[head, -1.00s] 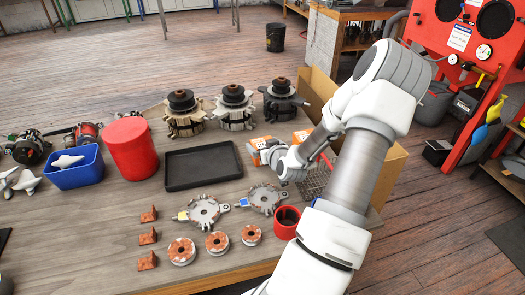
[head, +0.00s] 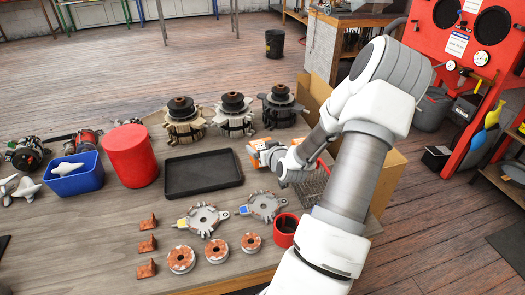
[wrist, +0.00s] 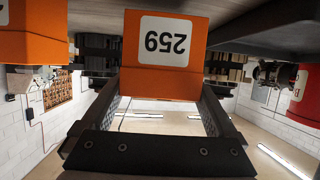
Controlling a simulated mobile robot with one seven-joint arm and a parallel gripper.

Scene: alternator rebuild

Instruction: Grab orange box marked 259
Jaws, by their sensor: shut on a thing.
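The orange box marked 259 (wrist: 160,60) sits between the two fingers of my gripper (wrist: 160,97) in the wrist view, its white label upside down there. My gripper is shut on the box. In the head view the box (head: 257,143) is a small orange patch at the tip of my gripper (head: 261,152), right of the black tray; the gripper hides much of it. I cannot tell whether it is clear of the table.
A second orange box (wrist: 32,32) stands close beside it. A black tray (head: 203,188) lies to the left, and a wire basket (head: 312,188) and red cup (head: 285,229) stand in front. Several alternator parts (head: 232,116) stand behind. A cardboard box (head: 388,172) is at right.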

